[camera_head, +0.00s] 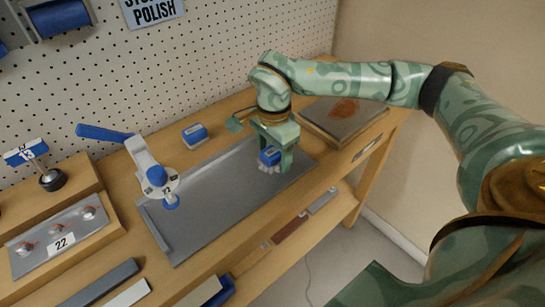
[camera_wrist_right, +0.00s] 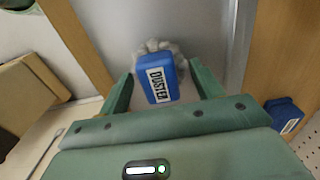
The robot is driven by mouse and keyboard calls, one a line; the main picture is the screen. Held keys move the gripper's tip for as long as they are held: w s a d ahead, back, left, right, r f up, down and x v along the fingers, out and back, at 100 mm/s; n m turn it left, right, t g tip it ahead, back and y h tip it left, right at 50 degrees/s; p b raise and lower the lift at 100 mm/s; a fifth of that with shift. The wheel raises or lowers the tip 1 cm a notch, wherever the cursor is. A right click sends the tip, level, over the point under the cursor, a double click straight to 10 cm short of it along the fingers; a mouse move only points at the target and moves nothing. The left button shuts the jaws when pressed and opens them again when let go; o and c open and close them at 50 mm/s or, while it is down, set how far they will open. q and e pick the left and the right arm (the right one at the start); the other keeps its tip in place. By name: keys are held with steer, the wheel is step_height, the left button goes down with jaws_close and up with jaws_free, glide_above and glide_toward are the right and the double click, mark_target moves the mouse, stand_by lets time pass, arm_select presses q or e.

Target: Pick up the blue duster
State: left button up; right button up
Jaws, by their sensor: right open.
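The blue duster (camera_head: 269,156) has a blue body with pale fluffy bristles. It rests near the right end of the grey metal tray (camera_head: 205,232) on the bench. In the right wrist view the duster (camera_wrist_right: 158,85) carries a white label reading DUSTER and lies between the open fingers. My right gripper (camera_head: 275,160) is open and comes down around the duster from above; in the right wrist view its two fingers (camera_wrist_right: 160,88) stand on either side with gaps showing. Whether it touches the duster cannot be told. My left gripper is in neither view.
Another blue block (camera_head: 195,134) stands behind the tray. A white and blue toggle clamp (camera_head: 152,172) stands at the tray's left. A board with label 22 (camera_head: 62,242) is further left. A wooden box with a grey top (camera_head: 343,117) is behind right. A pegboard rises behind.

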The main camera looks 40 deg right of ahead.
mark_target(273, 150)
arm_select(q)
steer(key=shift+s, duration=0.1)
arm_select(e)
steer(key=shift+r, duration=0.1)
steer(key=c, duration=1.1)
steer(key=shift+o, duration=0.2)
steer(key=shift+r+p, duration=0.3)
steer(key=shift+r, duration=0.2)
step_height(273, 150, up, 3)
steer(key=shift+p, duration=0.75)
arm_select(q)
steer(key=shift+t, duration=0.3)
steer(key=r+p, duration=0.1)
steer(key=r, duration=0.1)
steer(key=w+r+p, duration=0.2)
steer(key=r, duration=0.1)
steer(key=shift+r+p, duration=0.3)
steer(key=shift+p, duration=0.1)
arm_select(e)
steer(key=s+a+r, duration=0.8)
steer(key=s+r, duration=0.1)
steer(key=s, duration=0.2)
steer(key=shift+s, duration=0.3)
steer(key=shift+o, duration=0.4)
